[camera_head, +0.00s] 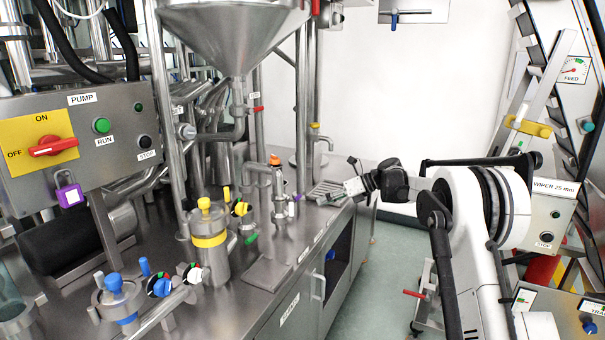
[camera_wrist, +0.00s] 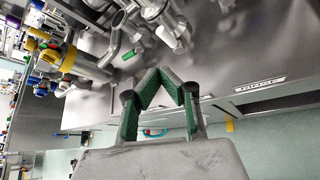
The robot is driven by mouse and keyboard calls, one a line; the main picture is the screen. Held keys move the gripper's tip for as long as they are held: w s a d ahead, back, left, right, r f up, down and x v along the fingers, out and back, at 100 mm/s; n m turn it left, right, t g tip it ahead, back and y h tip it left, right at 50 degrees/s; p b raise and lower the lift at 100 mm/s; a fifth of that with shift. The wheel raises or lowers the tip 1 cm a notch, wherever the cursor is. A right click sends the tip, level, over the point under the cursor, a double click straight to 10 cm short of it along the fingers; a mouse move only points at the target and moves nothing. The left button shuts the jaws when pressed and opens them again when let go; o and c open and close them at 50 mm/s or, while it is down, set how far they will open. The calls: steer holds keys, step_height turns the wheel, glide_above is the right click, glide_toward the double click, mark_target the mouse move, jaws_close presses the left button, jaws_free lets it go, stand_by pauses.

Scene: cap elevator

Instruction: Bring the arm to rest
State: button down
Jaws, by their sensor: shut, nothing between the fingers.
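My arm reaches in from the right in the head view, with a white link and dark joints. My gripper (camera_wrist: 162,74) is shut and empty in the wrist view; its two green-lined fingers meet at the tips. In the head view my gripper (camera_head: 350,188) is small, near the front edge of the steel counter (camera_head: 265,275), beside a grooved drain area. Whether it touches anything there is hard to tell. In the wrist view the counter (camera_wrist: 215,55) and its front edge lie beyond the fingers.
A yellow-banded steel canister (camera_head: 208,258) and a steel tap (camera_head: 265,180) stand on the counter. A pump panel (camera_head: 75,140) with a red switch is at left, a hopper (camera_head: 232,35) above. Panels marked WIPER (camera_head: 550,215) are at right. Grey floor (camera_head: 380,275) is open between.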

steer(key=s+d+r+n+t+h, duration=0.15)
steer(key=s+r+n, duration=0.3)
steer(key=s, duration=0.45)
steer(key=s+d+r+n+h+p, duration=0.1)
steer(key=s+r+n+h, duration=0.3)
steer(key=s, duration=0.4)
steer(key=s+d+r+n+t+h, duration=0.1)
steer(key=s+r+n, duration=0.4)
steer(key=s, duration=0.4)
steer(key=s+d+f+n+t+h, duration=0.1)
steer(key=s+n, duration=0.3)
steer(key=s, duration=0.5)
steer(key=s+d+f+n+h+p, duration=0.1)
steer(key=s+d+f+n+h, duration=0.1)
steer(key=s, duration=0.8)
steer(key=s+d+f+n+t+h, duration=0.1)
steer(key=s+d+f+n+h, duration=0.1)
steer(key=s+d+f+n, duration=0.2)
steer(key=s+d+n, duration=0.1)
steer(key=s+n, duration=0.2)
steer(key=s, duration=0.2)
steer(key=shift+s+t+h+p, duration=0.15)
steer(key=shift+t+h+p, duration=0.15)
steer(key=shift+t+h, duration=0.05)
